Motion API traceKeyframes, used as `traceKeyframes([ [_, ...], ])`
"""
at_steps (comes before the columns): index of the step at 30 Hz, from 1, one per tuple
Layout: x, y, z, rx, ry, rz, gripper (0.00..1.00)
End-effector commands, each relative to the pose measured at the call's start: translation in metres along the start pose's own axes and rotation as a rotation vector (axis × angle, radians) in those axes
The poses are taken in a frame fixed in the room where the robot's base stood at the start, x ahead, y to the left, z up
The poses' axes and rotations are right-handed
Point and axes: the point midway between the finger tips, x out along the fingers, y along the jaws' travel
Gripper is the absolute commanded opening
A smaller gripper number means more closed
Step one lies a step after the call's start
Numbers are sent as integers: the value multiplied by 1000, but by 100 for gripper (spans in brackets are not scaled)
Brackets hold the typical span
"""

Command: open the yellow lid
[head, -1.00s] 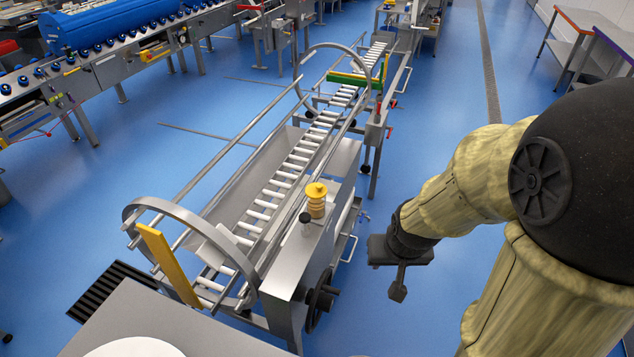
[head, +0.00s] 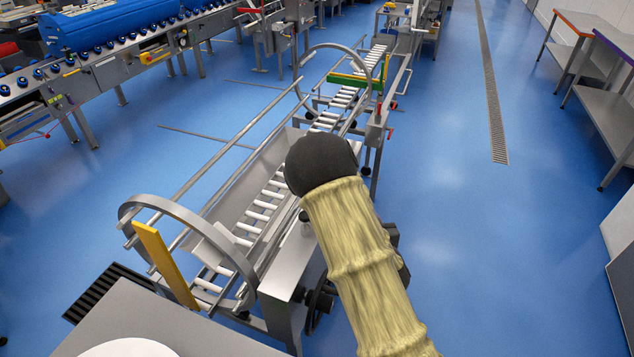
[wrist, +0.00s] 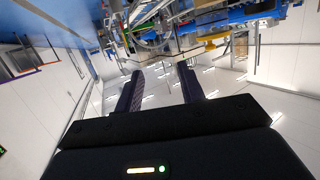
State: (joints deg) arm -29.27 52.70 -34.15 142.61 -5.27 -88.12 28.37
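The spot on the steel machine (head: 277,287) where a small amber pot with a yellow, knobbed top stood earlier is behind my arm in the head view. In the wrist view my gripper (wrist: 160,74) has its two dark fingers spread apart with nothing between them. The gripper points across the room, with machinery and white walls beyond it. In the head view my arm hides most or all of the gripper, so its distance from the pot cannot be told.
A roller conveyor (head: 256,216) with round hoops and long rails runs away from me. A yellow bar (head: 165,265) crosses the near hoop. A grey-topped table (head: 200,325) is at the front. Blue floor (head: 460,230) lies open at right, before steel benches (head: 606,95).

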Motion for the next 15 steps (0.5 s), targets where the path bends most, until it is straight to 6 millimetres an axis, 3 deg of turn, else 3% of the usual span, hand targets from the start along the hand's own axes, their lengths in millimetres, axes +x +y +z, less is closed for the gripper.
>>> traceKeyframes([
  [7,-5,-43,3,-64,178,-228,39],
  [15,-10,-54,0,-71,221,-291,39],
])
